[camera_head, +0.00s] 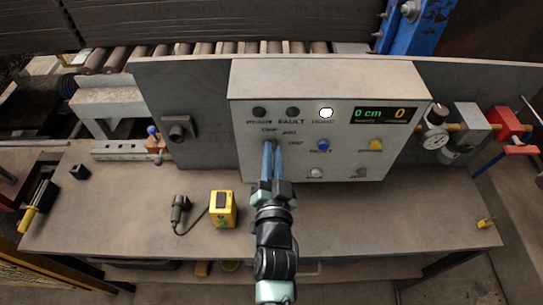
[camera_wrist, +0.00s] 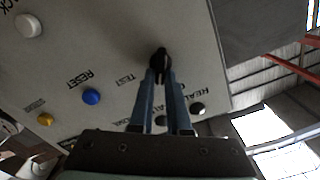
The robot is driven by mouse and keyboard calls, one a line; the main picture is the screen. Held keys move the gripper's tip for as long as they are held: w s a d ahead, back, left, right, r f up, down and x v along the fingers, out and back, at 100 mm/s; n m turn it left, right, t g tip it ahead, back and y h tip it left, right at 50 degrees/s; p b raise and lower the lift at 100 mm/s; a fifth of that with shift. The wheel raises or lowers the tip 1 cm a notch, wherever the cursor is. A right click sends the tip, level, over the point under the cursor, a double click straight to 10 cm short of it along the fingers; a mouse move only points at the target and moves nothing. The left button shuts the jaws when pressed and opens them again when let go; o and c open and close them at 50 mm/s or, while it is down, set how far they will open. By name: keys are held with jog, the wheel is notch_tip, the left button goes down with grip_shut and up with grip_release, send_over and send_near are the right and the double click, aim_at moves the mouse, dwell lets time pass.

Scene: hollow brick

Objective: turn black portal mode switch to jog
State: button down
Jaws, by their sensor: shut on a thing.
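The black mode switch (camera_wrist: 161,62) is a small knob on the grey control panel (camera_head: 222,107). In the head view the knob is hidden behind my fingers. My gripper (camera_head: 271,150) reaches up to the left part of the panel, below the row of lamps. In the wrist view my gripper (camera_wrist: 163,78) has its two blue fingers closed on the knob, one on each side. Labels around the knob are partly covered, and "TEST" reads beside it. I cannot tell which label the knob points to.
A blue button (camera_head: 323,146), a yellow button (camera_head: 376,145) and a white button (camera_head: 316,173) sit to the right. A lit white lamp (camera_head: 326,113) and a display (camera_head: 384,114) are above. A yellow device (camera_head: 223,209) stands on the bench (camera_head: 120,215). A gauge (camera_head: 435,137) is right.

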jog(key=shift+d+m, duration=0.1)
jog(key=shift+m, duration=1.1)
jog(key=c, duration=0.9)
grip_release()
jog(key=shift+s+f, duration=0.1)
jog(key=shift+s, duration=0.05)
jog(key=shift+s+b, duration=1.65)
jog(key=shift+s, duration=4.7)
